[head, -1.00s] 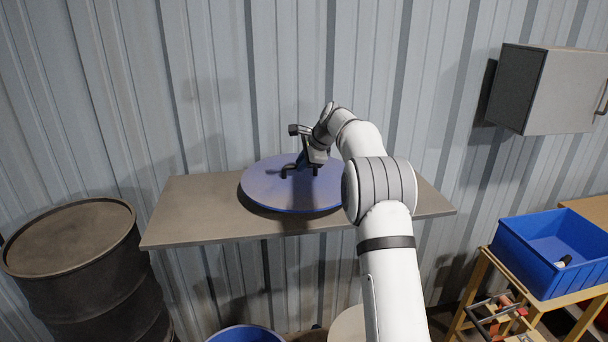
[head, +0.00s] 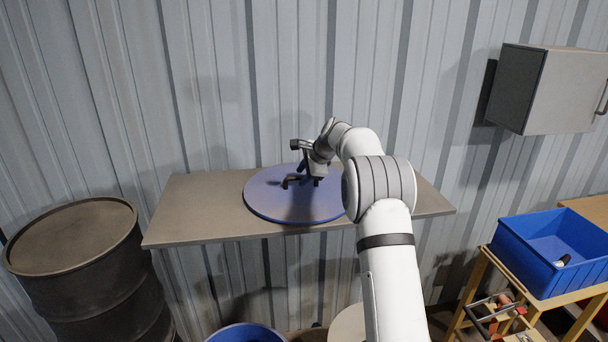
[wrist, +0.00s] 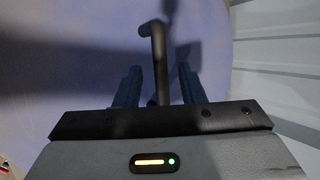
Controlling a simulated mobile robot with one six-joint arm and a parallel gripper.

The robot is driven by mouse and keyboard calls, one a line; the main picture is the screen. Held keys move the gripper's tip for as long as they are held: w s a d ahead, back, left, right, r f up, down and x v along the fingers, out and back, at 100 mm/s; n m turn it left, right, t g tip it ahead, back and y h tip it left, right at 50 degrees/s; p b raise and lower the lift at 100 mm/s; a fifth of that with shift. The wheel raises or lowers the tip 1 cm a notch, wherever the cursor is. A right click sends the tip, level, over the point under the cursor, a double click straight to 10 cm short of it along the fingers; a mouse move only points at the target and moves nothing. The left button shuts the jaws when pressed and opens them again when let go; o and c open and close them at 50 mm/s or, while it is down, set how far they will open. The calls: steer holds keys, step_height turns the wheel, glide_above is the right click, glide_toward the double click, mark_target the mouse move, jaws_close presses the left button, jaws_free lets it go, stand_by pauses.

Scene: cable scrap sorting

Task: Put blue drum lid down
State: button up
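The blue drum lid (head: 275,207) is a large round disc lying flat on the grey-brown wall shelf (head: 190,215); no clear gap shows beneath it. Part of its right side is hidden behind my arm. Its dark bar handle (wrist: 158,50) stands up from the top and fills the middle of the wrist view. My gripper (head: 305,181) is low over the lid at the handle. In the wrist view my gripper (wrist: 160,88) has one finger on each side of the handle, with a visible gap on both sides, so it looks open around it.
A dark drum (head: 85,285) stands at the left, its top closed. A blue bin (head: 530,270) sits on a wooden stand at the right. A grey cabinet (head: 545,90) hangs on the corrugated wall. The shelf's left end is bare.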

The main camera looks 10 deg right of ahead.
steer(key=shift+r, duration=0.2)
steer(key=b+v, duration=0.3)
steer(key=v, duration=0.8)
steer(key=s+a+r+n, duration=0.2)
steer(key=s+r+n, duration=0.1)
steer(key=s, duration=0.7)
steer(key=s+a+f+n+h, duration=0.1)
steer(key=s+f+n, duration=0.3)
steer(key=s, duration=0.8)
steer(key=s+f+n+g+h, duration=0.1)
steer(key=s+f+n, duration=0.2)
steer(key=s, duration=1)
steer(key=s+a+f+n+h, duration=0.1)
steer(key=s+f+n, duration=0.3)
steer(key=s, duration=0.9)
steer(key=n+h, duration=0.1)
steer(key=n, duration=0.2)
steer(key=shift+a+f+g, duration=0.3)
steer(key=shift+a+g, duration=0.05)
steer(key=shift+g, duration=0.05)
steer(key=shift+f, duration=0.1)
